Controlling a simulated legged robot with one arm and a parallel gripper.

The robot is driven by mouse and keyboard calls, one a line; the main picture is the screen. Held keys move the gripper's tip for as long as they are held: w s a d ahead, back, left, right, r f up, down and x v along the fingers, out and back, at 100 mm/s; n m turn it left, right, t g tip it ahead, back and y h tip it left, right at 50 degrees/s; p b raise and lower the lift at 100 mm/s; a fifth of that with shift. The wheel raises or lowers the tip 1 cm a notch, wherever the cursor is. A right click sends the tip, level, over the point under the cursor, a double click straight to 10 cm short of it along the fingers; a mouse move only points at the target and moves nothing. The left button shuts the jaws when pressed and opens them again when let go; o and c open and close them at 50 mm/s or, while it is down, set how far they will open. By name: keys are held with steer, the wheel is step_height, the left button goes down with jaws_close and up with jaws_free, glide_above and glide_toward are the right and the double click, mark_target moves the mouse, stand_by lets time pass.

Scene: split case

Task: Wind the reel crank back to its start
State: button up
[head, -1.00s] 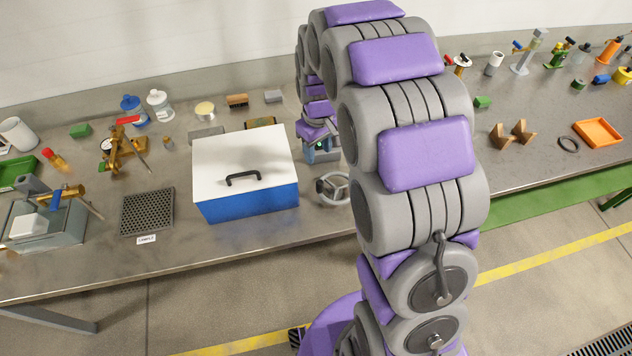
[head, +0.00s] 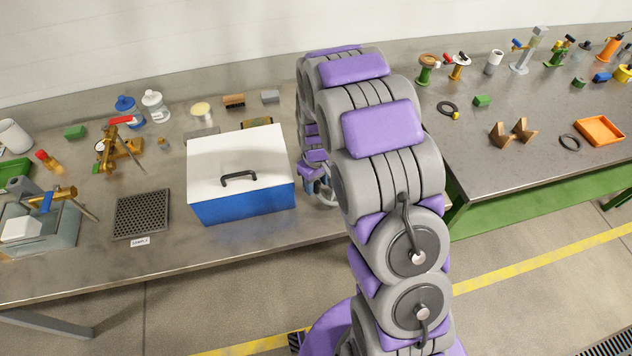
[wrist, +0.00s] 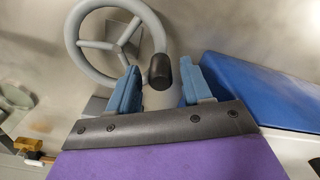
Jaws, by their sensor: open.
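The reel crank is a grey three-spoked handwheel (wrist: 118,48) with a black knob (wrist: 160,71) on its rim, seen in the upper part of the wrist view. My gripper (wrist: 159,82) is open, with one blue finger on each side of the knob. The knob appears between or just beyond the fingertips; I cannot tell whether either finger touches it. In the head view the handwheel (head: 323,192) stands right of the blue and white case, mostly hidden by my arm.
The blue case (head: 245,203) with a white lid and black handle stands close left of the handwheel. It also shows at the right of the wrist view (wrist: 243,90). A perforated plate (head: 142,214) lies farther left. The bench's front edge is near the wheel.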

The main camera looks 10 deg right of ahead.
steer(key=shift+c, duration=0.2)
jaws_close()
steer(key=shift+w+m+p, duration=0.2)
steer(key=shift+m+p, duration=0.1)
steer(key=shift+p, duration=0.15)
steer(key=shift+o, duration=0.2)
jaws_free()
steer(key=shift+w, duration=0.1)
step_height(320, 180, up, 17)
steer(key=p, duration=0.2)
steer(key=shift+r, duration=0.15)
